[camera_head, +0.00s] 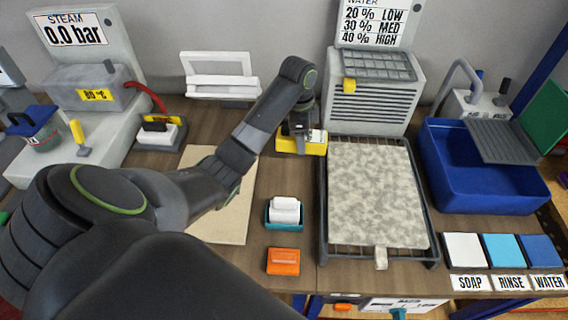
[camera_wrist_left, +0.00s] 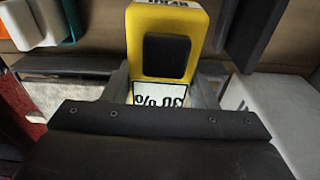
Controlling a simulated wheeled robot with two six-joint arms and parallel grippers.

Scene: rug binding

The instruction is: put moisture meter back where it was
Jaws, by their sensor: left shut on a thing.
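The moisture meter (camera_head: 312,148) is a yellow block with a white display, beside the rack's far left corner. My left gripper (camera_head: 300,130) is shut on it from above. In the left wrist view the meter (camera_wrist_left: 197,22) sits between the two fingers, with its black pad and a "30 %" display showing. I cannot tell whether its underside touches the table. My right gripper is not in view.
A speckled rug piece (camera_head: 375,190) lies on a dark rack (camera_head: 322,220) just right of the meter. A teal holder (camera_head: 271,222), an orange block (camera_head: 283,262) and a beige board (camera_head: 228,230) lie nearer. A louvred box (camera_head: 375,108) stands behind; a blue basin (camera_head: 490,195) is at right.

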